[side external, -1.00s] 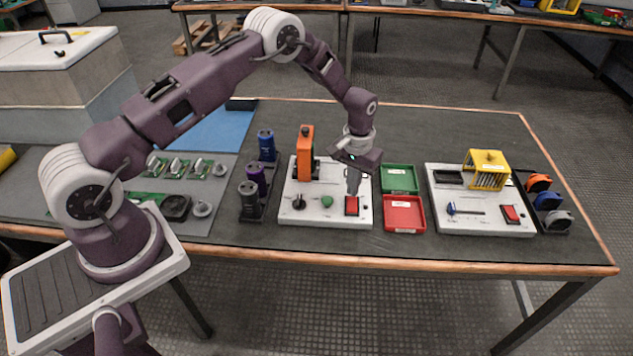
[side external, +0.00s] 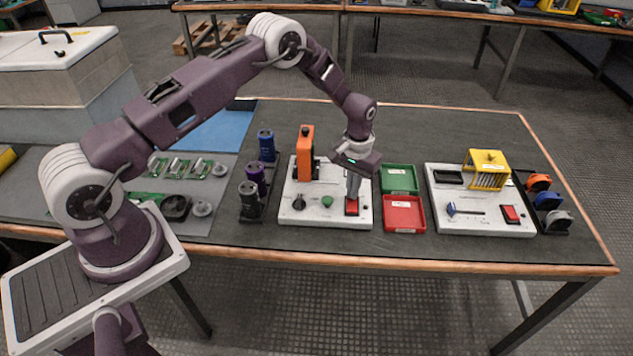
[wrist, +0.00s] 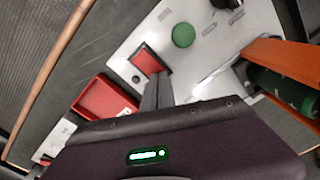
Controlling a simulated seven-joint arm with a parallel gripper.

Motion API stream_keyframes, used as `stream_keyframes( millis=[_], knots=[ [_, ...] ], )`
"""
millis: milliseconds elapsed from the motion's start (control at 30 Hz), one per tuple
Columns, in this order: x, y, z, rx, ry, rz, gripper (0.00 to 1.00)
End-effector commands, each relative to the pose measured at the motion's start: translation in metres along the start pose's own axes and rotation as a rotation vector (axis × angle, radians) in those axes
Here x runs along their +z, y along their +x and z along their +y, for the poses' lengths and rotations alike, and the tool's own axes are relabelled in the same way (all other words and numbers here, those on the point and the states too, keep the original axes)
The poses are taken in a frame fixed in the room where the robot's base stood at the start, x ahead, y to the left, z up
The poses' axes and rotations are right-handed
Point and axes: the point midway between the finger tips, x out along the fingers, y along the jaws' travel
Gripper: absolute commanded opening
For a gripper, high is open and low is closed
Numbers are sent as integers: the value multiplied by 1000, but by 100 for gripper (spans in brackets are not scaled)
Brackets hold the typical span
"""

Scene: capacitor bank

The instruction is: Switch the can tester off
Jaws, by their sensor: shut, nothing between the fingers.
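The can tester is a white panel (side external: 318,217) with an orange upright part (side external: 306,153), a black knob (side external: 299,203), a green button (side external: 327,201) and a red rocker switch (side external: 351,210). My gripper (side external: 352,196) is shut and empty, its fingers pointing down at the red switch. In the wrist view the fingertips (wrist: 158,78) lie at the edge of the red switch (wrist: 148,60) and hide part of it; I cannot tell whether they touch it. The green button (wrist: 183,35) also shows there. A dark green can (wrist: 285,88) shows beside the orange part.
A green tray (side external: 399,179) and a red tray (side external: 403,214) lie right of the tester. A second white panel (side external: 470,223) has a yellow cage (side external: 487,168) and a red switch (side external: 510,214). Several cans stand in a rack (side external: 251,211) at left.

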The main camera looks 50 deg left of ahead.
Motion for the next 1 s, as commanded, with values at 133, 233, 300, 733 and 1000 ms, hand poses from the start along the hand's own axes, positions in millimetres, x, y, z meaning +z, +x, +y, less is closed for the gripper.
stream_keyframes(
  millis=[133, 233, 300, 733, 1000],
  knots=[
    [0, 2, 0, 0, 0, 0, 0],
    [0, 4, 0, 0, 0, 1, 0],
    [0, 4, 0, 0, 0, 1, 0],
    [0, -34, 0, 0, 0, 1, 0],
    [0, -61, 0, 0, 1, 2, 0]
  ],
)
